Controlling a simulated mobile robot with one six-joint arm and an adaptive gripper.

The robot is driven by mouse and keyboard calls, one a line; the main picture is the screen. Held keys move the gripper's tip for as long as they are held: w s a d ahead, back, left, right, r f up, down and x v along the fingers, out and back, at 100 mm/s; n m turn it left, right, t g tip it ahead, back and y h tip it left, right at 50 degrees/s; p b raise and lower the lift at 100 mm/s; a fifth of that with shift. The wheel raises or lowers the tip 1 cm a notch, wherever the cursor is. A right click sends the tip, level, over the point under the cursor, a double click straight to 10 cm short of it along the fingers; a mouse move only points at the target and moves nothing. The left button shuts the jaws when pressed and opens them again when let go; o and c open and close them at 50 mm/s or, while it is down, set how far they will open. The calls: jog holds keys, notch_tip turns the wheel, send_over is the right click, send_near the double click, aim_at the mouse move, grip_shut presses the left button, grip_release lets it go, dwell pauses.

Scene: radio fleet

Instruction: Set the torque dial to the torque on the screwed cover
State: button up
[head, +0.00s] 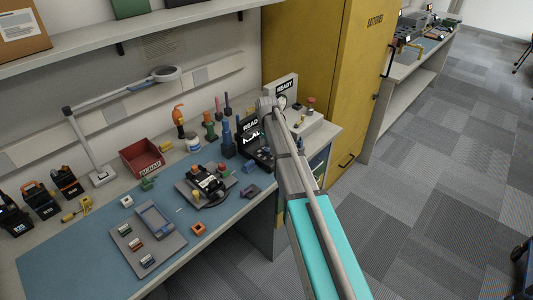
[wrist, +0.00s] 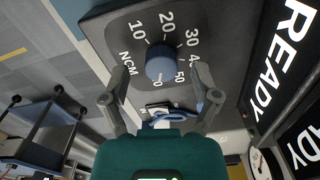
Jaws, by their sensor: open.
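The torque dial is a round dark blue knob (wrist: 160,63) on a dark panel (wrist: 110,22), with white numbers 10 to 50, a 0 and the letters NCM around it. Its pointer is too small to read. My gripper (wrist: 160,72) is open in the wrist view, one finger on each side of the knob; I cannot tell whether they touch it. In the head view my arm reaches to the bench's right end and hides the dial. A dark device (head: 207,184) lies on a grey pad on the mat; I cannot make out a screwed cover or a torque number.
READY signs (wrist: 293,40) stand close on the right in the wrist view, with a round gauge (wrist: 262,163) below. The bench's blue mat (head: 85,250) holds a grey tray (head: 172,262) and small parts. A red bin (head: 142,157) and yellow cabinet (head: 325,60) stand behind.

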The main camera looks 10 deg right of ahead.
jog(key=shift+f+b, duration=0.35)
jog(key=shift+f, duration=0.2)
